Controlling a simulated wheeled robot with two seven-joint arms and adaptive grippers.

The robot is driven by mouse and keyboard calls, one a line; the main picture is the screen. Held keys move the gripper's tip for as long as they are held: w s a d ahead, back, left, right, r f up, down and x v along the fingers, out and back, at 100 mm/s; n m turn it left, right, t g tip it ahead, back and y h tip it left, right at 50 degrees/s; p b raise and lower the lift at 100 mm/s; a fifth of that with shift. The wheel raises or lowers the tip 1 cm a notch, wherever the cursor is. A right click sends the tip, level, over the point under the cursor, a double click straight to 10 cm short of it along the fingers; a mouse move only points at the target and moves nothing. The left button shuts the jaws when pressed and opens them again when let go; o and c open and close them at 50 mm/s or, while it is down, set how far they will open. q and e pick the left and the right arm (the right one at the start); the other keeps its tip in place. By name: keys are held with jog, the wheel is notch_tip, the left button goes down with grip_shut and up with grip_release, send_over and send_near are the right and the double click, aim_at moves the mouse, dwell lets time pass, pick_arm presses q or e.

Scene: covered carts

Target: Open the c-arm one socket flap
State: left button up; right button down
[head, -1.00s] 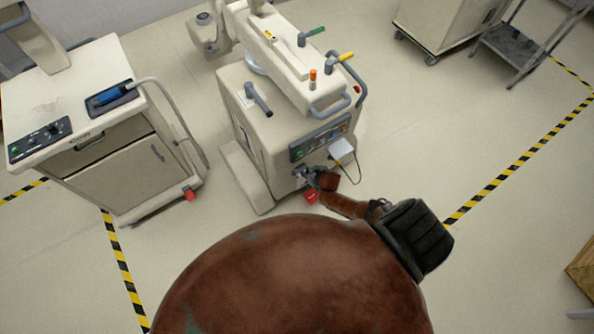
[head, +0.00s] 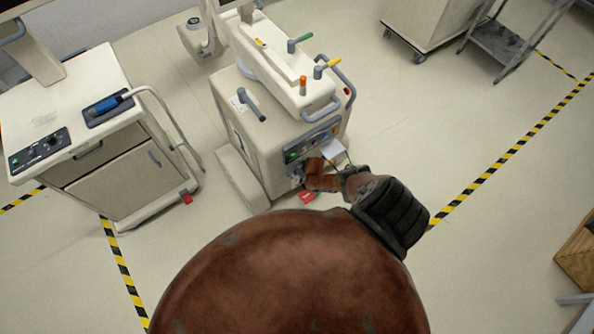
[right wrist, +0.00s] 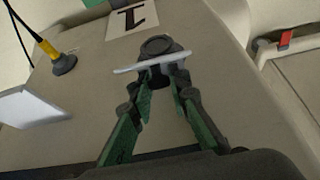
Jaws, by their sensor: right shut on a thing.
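The c-arm cart (head: 285,135) is a beige covered cart in the middle of the head view. In the right wrist view, a label with a "1" (right wrist: 132,18) is on its face beside a dark round socket (right wrist: 158,46). The pale flap (right wrist: 150,62) stands out from the face in front of that socket, seen nearly edge-on. My right gripper (right wrist: 163,76) has its green fingers shut on the flap. In the head view, my right arm covers most of the socket area. My left gripper is not in view.
A white card (right wrist: 30,106) and a plug with a yellow collar (right wrist: 64,62) are on the face left of the flap. A red tag (head: 307,197) hangs low by the cart. Another beige cart (head: 110,170) stands at the left.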

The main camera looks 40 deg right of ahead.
jog(key=shift+d, duration=0.15)
jog(key=c, duration=1.9)
grip_release()
jog(key=shift+o, duration=0.3)
jog(key=shift+s, duration=0.15)
jog(key=shift+s+a+r, duration=0.25)
jog(key=shift+s+r, duration=0.1)
jog(key=v, duration=1.1)
jog(key=shift+w+d, duration=0.15)
jog(key=shift+w, duration=0.1)
